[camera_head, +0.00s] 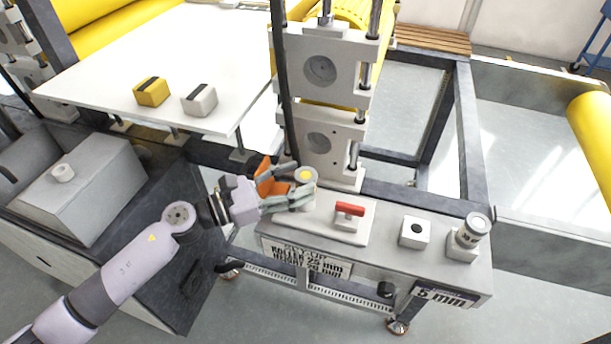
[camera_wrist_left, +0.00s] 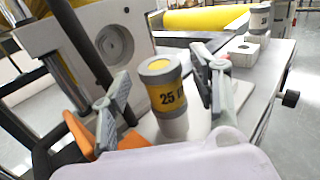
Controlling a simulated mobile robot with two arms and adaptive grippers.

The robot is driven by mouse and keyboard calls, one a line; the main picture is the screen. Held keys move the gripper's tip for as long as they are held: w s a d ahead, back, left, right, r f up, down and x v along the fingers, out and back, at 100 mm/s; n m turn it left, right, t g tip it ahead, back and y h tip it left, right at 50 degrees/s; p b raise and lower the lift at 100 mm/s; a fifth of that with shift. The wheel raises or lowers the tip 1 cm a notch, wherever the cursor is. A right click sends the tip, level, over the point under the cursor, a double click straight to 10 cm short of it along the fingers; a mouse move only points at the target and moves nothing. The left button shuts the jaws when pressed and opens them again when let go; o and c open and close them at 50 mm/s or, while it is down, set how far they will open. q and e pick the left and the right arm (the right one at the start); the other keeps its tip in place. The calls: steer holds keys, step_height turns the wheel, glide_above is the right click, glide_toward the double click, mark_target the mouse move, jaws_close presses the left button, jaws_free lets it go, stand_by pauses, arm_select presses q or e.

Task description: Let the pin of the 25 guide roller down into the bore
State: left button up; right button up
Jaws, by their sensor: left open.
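The 25 guide roller (camera_head: 306,176) stands upright at the left end of the grey bench. In the left wrist view the roller (camera_wrist_left: 167,96) has a grey rim, a yellow top and a yellow band reading 25, above a pale lower part. My left gripper (camera_head: 291,188) is open, with its fingers on either side of the roller; in the left wrist view (camera_wrist_left: 163,98) gaps show between roller and fingers. The roller's pin and the bore under it are hidden, so I cannot tell how they sit. My right gripper is not in view.
A red handle (camera_head: 349,209) on a white plate is right of the roller. Farther right are a white block (camera_head: 414,232) with a dark hole and another roller (camera_head: 475,226) on a block.

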arm_select(q)
steer(key=v, duration=0.9)
steer(key=shift+s+a, duration=0.1)
